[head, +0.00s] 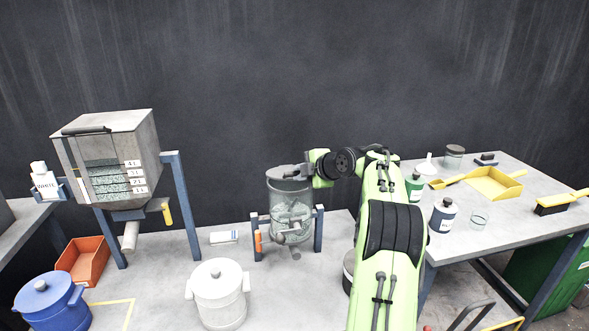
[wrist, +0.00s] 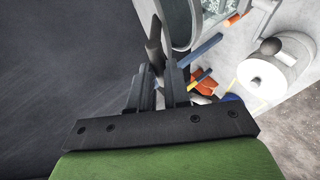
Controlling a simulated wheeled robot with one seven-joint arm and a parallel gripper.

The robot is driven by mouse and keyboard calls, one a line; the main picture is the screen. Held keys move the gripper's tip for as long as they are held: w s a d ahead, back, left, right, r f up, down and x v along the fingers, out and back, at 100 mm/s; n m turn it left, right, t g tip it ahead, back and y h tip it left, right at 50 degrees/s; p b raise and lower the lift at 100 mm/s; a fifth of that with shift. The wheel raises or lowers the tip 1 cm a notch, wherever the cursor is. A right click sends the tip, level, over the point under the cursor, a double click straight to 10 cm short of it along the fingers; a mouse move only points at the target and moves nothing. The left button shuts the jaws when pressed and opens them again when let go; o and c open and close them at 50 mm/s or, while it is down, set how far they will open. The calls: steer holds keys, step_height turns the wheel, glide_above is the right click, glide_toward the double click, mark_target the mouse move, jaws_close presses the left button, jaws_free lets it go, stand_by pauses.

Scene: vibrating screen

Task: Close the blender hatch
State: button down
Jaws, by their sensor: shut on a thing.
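The blender (head: 289,213) is a clear drum with pale material inside, held between two blue posts. Its grey hatch (head: 287,171) is at the drum's top; I cannot tell exactly how far it stands from the rim. My gripper (head: 309,171) is at the right side of the hatch, coming in from the right. In the wrist view my gripper (wrist: 158,82) is shut on a dark, narrow part (wrist: 153,42), which looks like the hatch handle. The drum (wrist: 207,22) shows partly beside it. The exact grip is hidden in the head view.
A hopper (head: 110,150) on blue legs stands at left. A white pot (head: 218,295), blue pot (head: 52,302) and orange bin (head: 84,260) are in front. A right table (head: 500,212) holds bottles (head: 443,215) and a yellow dustpan (head: 492,184).

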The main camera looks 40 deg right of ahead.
steer(key=shift+s+f, duration=0.2)
steer(key=shift+f, duration=0.45)
steer(key=c, duration=1.1)
jaws_free()
steer(key=p+v, duration=0.1)
steer(key=v, duration=1.4)
steer(key=shift+s+r, duration=0.25)
